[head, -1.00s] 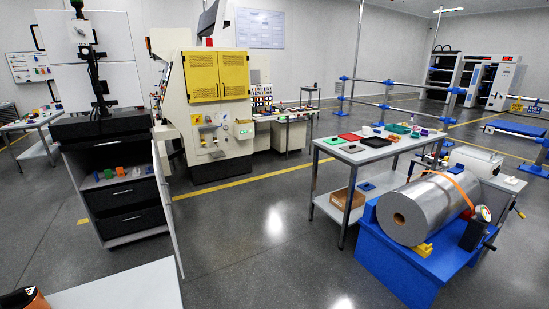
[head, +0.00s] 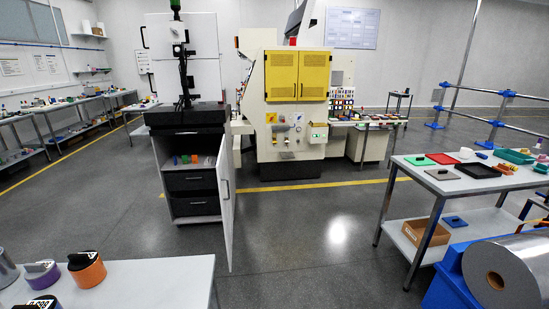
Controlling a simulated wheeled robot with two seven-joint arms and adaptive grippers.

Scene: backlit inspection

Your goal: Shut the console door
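The console (head: 187,119) stands left of centre across the floor, with a black top and a measuring instrument on it. Its white door (head: 226,195) is swung wide open on the right side of the cabinet, its edge towards me. Inside, a shelf (head: 178,168) holds small green and orange items, with black drawers (head: 192,186) below. Neither of my grippers shows in the head view.
A white table (head: 150,278) with rolls and cylinders (head: 87,269) stands at the near left. A table with coloured trays (head: 440,180) and a large metal roll (head: 505,272) are at the right. The middle floor (head: 310,235) is clear.

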